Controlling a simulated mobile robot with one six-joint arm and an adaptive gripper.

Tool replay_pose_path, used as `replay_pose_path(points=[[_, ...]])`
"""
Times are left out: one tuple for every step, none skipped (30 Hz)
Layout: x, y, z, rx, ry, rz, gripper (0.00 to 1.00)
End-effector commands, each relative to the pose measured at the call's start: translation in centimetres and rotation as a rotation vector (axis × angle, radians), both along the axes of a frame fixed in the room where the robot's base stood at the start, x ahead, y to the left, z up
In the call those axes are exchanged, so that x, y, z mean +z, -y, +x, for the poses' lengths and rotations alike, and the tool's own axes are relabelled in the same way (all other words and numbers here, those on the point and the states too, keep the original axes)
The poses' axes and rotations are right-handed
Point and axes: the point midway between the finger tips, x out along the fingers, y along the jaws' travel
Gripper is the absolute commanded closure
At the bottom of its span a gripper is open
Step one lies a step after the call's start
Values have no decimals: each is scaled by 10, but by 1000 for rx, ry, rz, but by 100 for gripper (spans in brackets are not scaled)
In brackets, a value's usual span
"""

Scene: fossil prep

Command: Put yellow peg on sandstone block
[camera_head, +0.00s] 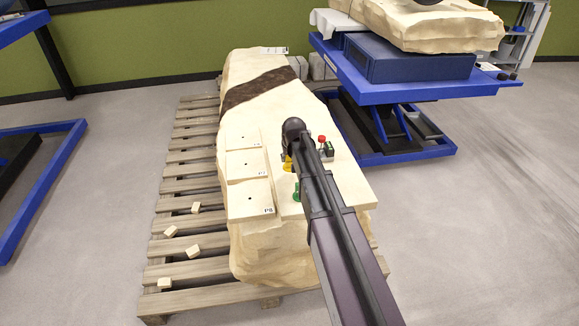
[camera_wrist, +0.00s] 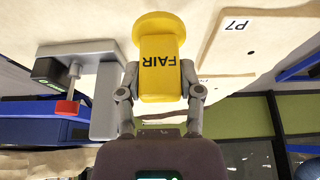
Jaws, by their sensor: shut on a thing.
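The yellow peg (camera_wrist: 161,68), marked FAIR, stands between the two fingers of my gripper (camera_wrist: 163,90), which is shut on it. Its wide round end points away from the palm. In the head view a bit of the yellow peg (camera_head: 288,163) shows beside my arm, which hides most of my gripper. The pale sandstone block (camera_head: 255,250) lies on a wooden pallet, with a dark band across it. The peg is over the block's upper side; I cannot tell whether it touches anything below.
Square plates, including P7 (camera_head: 246,164) and P8 (camera_head: 250,198), lie left of the peg. A blue lift table (camera_head: 400,92) stands at the back right.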

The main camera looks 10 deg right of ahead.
Motion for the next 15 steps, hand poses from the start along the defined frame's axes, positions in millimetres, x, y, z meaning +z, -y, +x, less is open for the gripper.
replay_pose_path(points=[[-2,0,0,0,0,0,100],[-3,0,0,0,0,0,100],[-5,0,0,0,0,0,100],[-7,0,0,0,0,0,100],[-9,0,0,0,0,0,100],[-12,0,0,0,0,0,100],[-14,0,0,-1,0,0,100],[-17,1,0,-1,0,0,100],[-20,1,0,-1,0,0,100],[-23,1,0,-1,0,0,100],[-26,1,0,-1,0,0,100],[-29,1,0,-1,0,0,100],[-31,1,0,-1,0,0,100],[-33,1,0,-1,0,0,100],[-35,1,0,-1,0,0,100]])
